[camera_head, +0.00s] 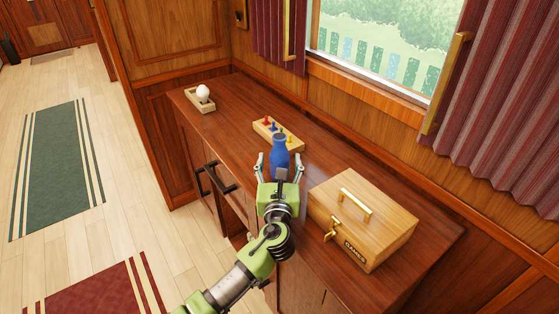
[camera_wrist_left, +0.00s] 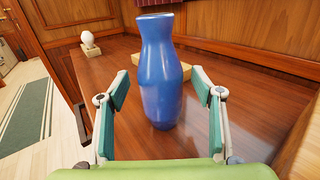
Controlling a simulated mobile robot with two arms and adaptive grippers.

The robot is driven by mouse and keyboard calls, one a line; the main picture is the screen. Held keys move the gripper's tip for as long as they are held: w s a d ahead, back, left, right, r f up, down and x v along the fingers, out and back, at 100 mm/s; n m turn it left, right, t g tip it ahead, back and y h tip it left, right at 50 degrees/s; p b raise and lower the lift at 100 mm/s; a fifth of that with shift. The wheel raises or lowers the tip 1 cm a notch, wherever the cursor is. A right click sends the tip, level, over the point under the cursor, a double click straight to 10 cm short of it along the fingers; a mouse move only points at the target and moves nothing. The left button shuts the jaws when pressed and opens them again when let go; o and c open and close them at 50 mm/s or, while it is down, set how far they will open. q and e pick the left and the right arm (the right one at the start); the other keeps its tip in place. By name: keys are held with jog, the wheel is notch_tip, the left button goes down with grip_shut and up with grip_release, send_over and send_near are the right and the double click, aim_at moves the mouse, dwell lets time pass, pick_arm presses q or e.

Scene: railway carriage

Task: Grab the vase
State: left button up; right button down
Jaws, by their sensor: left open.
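A blue vase (camera_head: 279,155) stands upright on the wooden cabinet top, near its middle. In the left wrist view the vase (camera_wrist_left: 161,75) stands between the two fingers, with its base resting on the wood. My left gripper (camera_head: 279,163) is open, with one finger on each side of the vase. In the left wrist view a gap shows between each finger of the gripper (camera_wrist_left: 159,92) and the vase. The lower part of the vase is hidden by the gripper in the head view. My right gripper is not in view.
A wooden games box (camera_head: 390,218) with a brass handle stands on the right of the cabinet top (camera_head: 225,124). A wooden board with coloured pegs (camera_head: 268,135) lies behind the vase. Wall and window are behind.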

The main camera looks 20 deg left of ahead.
pick_arm(q)
jog(key=shift+x, duration=0.85)
jog(key=c, duration=1.4)
jog(key=shift+c, duration=0.7)
jog(key=shift+r, duration=0.1)
